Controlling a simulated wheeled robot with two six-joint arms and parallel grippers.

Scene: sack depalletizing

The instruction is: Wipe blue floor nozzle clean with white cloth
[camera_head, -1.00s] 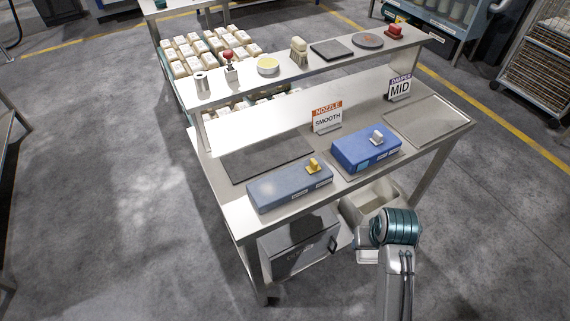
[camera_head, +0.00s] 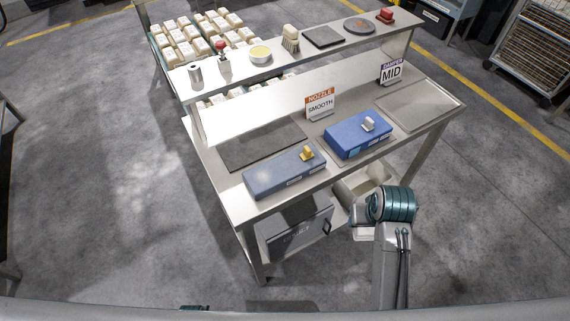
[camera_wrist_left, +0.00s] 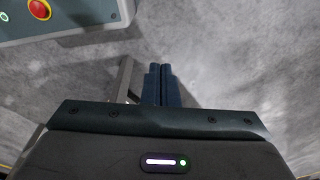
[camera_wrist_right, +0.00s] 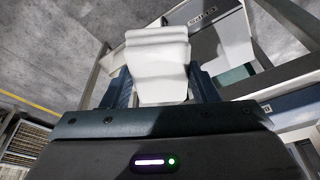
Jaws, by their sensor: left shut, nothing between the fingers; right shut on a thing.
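A bright blue floor nozzle (camera_head: 350,142) with a grey connector lies on the right of the bench, behind my right arm. A duller grey-blue nozzle (camera_head: 270,178) with a yellow connector and a pale patch on top lies to its left. My right gripper (camera_wrist_right: 162,82) is shut on a folded white cloth (camera_wrist_right: 157,60), which shows between its fingers. In the head view it is low in front of the bench, apart from both nozzles, its fingers mostly hidden. My left gripper (camera_wrist_left: 161,85) is shut and empty over the floor, outside the head view.
A dark mat (camera_head: 262,145) and a bare tray (camera_head: 420,108) lie on the bench. Signs read "NOZZLE SMOOTH" (camera_head: 320,104) and "DAMPER MID" (camera_head: 391,73). The raised shelf (camera_head: 225,88) holds a brush, stamp, yellow-topped tin and other items. A grey box (camera_head: 295,232) stands beneath.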

